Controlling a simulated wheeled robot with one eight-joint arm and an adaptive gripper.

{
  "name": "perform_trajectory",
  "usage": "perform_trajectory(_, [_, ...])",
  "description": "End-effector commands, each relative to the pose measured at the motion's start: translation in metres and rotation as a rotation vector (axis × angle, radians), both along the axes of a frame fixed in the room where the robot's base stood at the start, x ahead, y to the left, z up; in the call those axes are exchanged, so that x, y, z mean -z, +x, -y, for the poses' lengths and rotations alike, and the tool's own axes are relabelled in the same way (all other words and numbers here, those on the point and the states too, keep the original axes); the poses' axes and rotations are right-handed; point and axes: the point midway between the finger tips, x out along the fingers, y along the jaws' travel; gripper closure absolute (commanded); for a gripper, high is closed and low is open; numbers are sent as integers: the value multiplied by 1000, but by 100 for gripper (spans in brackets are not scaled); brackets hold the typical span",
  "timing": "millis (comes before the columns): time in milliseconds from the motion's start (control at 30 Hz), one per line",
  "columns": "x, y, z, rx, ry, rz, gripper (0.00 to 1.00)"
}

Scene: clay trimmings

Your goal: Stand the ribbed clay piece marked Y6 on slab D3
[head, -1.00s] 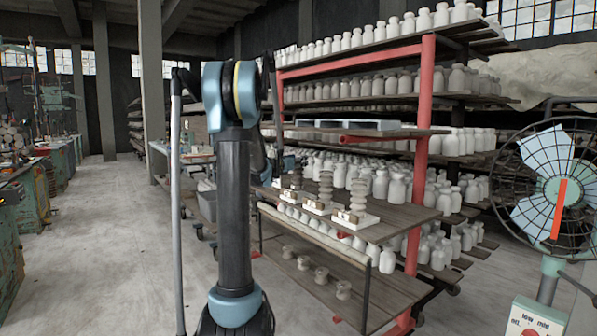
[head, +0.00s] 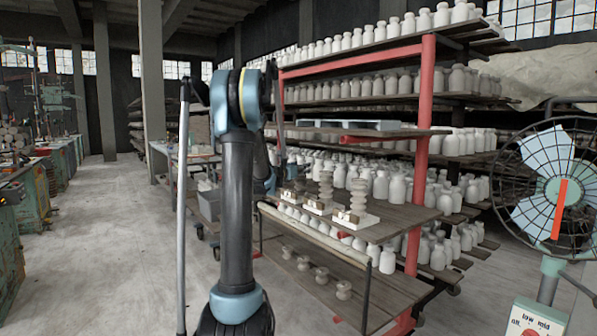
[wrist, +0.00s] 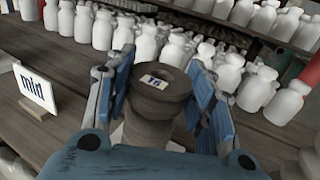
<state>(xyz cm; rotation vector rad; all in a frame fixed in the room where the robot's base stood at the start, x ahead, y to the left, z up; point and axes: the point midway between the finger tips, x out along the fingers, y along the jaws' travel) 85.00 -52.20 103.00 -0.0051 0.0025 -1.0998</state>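In the wrist view a grey-brown ribbed clay piece (wrist: 158,105) stands between my gripper's fingers (wrist: 162,85). Its top label looks like Y6. Blue pads flank it closely on both sides; contact is unclear, and its foot is hidden. In the head view my gripper is mostly hidden behind my arm, near the shelf's left end. Ribbed clay pieces stand on the middle shelf, one (head: 326,186) in the middle and one (head: 358,196) to its right. They stand with pale blocks on white slabs, such as the right slab (head: 368,219). No D3 mark is readable.
Many white bottles (head: 365,182) crowd the shelf behind the slabs. Several small clay pieces (head: 321,274) lie on the lower shelf. A red post (head: 421,160) rises at the shelf's right. A lettered white card (wrist: 36,88) stands left of my gripper in the wrist view.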

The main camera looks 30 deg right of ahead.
Motion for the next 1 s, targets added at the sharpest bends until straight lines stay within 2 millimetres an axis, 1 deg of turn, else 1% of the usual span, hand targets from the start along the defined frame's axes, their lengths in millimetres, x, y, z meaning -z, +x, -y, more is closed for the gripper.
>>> perform_trajectory(33, [0,0,0,0,0,0,38])
perform_trajectory(67, [0,0,0,0,0,0,32])
perform_trajectory(467, [-2,0,0,0,0,0,32])
perform_trajectory(533, [-2,-2,-5,-1,0,0,32])
perform_trajectory(667, [-2,-10,-21,-2,0,0,32])
perform_trajectory(1000, [-2,-39,-78,-3,0,0,32])
